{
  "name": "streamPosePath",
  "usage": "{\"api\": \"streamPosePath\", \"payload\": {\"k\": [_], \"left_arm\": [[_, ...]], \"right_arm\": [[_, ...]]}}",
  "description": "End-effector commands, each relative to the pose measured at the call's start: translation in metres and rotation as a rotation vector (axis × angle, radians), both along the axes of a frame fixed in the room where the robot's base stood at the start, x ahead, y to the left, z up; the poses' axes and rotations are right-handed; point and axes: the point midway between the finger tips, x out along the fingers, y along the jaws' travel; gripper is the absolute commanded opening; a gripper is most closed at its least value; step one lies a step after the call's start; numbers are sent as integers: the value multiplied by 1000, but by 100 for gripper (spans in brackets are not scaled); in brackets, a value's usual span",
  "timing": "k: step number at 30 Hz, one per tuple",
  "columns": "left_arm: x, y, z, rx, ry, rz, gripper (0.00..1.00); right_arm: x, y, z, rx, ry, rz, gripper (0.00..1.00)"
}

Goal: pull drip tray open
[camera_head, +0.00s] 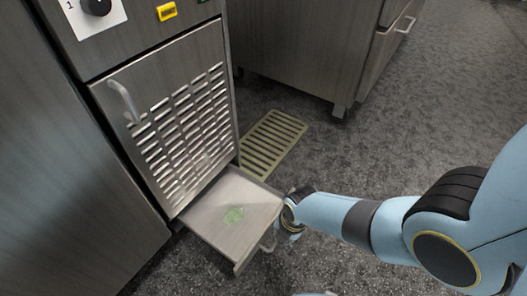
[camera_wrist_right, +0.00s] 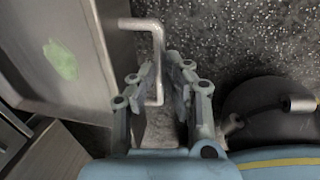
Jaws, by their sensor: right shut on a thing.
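The drip tray (camera_head: 205,206) is a shallow metal drawer sticking out at the bottom of the steel unit with the slotted door (camera_head: 185,125). A green patch (camera_head: 233,215) lies on its floor. It also shows in the right wrist view (camera_wrist_right: 95,88). Its bent bar handle (camera_wrist_right: 157,45) reaches down between the fingers of my right gripper (camera_wrist_right: 160,88), which is shut on it. In the head view my right gripper (camera_head: 284,222) is at the tray's front, partly hidden by my wrist.
A yellow-green floor grate (camera_head: 272,142) lies behind the tray. A steel cabinet (camera_head: 310,45) with feet and a bar handle stands at the back. The speckled dark floor is clear in front of the tray and on the right.

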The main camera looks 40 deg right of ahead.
Motion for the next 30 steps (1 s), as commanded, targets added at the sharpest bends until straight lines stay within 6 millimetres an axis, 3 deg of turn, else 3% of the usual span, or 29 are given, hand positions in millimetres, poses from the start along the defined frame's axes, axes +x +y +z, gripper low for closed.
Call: {"api": "streamPosePath", "payload": {"k": [7,20,21,22,30], "left_arm": [[-7,4,-8,9,24,2,40],[-9,4,-10,10,29,2,40],[-9,4,-10,10,29,2,40],[-9,4,-10,9,29,2,40],[-8,4,-9,9,28,3,40]], "right_arm": [[-23,-9,0,0,0,1,0],[-27,-9,-1,1,1,0,0],[-27,-9,-1,1,1,0,17],[-27,-9,-1,1,1,0,21],[-26,-9,0,0,-1,0,21]]}}
